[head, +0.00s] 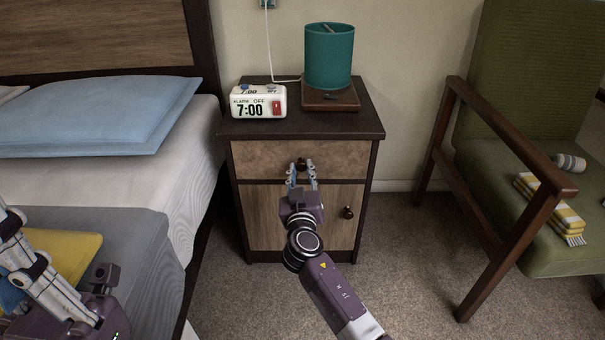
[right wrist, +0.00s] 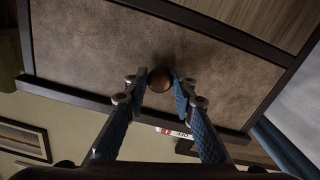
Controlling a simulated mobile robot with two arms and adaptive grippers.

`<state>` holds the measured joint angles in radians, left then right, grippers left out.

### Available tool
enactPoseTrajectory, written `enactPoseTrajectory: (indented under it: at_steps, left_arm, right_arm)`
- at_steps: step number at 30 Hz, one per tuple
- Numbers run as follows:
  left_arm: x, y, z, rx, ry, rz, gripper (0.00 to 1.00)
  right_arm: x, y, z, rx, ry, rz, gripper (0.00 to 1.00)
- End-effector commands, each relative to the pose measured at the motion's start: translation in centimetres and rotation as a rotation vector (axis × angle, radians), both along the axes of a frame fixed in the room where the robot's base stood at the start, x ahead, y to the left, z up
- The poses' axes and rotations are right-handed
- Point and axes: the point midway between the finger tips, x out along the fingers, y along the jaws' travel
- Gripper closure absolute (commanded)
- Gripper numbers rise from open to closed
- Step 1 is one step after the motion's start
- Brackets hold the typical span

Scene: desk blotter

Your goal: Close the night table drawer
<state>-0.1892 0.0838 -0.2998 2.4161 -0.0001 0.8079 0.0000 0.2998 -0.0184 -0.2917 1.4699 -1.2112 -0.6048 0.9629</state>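The night table (head: 248,220) stands against the wall. Its drawer (head: 262,158) has a wood front and a round dark knob (head: 301,163); the front looks flush or nearly so, and I cannot tell whether a small gap is left. My right gripper (head: 301,174) is at the drawer front with its fingers apart, one on each side of the knob. The right wrist view shows the knob (right wrist: 160,79) between the blue fingertips (right wrist: 158,88), close to both; contact is unclear. My left arm is at the lower left over the bed; its fingers cannot be made out.
A teal lamp (head: 329,58) and an alarm clock (head: 259,102) stand on the night table. Below the drawer is a door with its own knob (head: 348,212). The bed (head: 185,185) is at the left, a green armchair (head: 520,100) at the right. Carpet lies open between.

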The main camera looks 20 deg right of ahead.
Motion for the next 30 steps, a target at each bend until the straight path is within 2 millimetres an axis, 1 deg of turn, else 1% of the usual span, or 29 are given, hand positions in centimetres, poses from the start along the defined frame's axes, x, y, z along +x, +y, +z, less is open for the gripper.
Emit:
enactPoseTrajectory:
  at_steps: [1,4,12,16,20,27,30]
  left_arm:
    - [0.0,0.0,0.0,0.000,0.001,0.000,1.00]
    - [0.0,0.0,0.0,0.000,0.001,0.000,1.00]
    - [0.0,0.0,-0.1,0.001,0.002,-0.001,1.00]
    - [0.0,0.0,-0.1,0.002,0.003,0.000,1.00]
    - [0.0,0.0,-0.1,0.002,0.002,0.000,1.00]
    - [0.0,0.0,-0.1,0.001,0.002,0.000,1.00]
    - [0.0,0.0,-0.1,0.001,0.002,0.000,1.00]
  right_arm:
    - [0.1,-0.2,0.3,0.000,-0.005,-0.003,0.70]
    - [0.1,-0.2,0.3,-0.001,-0.005,-0.003,0.59]
    - [0.0,-0.1,0.2,-0.001,-0.003,-0.001,0.59]
    - [-0.7,0.2,0.1,0.000,-0.003,0.000,0.59]
    - [-2.6,0.7,0.0,0.000,-0.002,0.001,0.59]
    - [-7.6,2.1,0.0,0.002,-0.002,-0.001,0.59]
    - [-9.3,2.6,0.1,0.001,-0.001,-0.001,0.59]
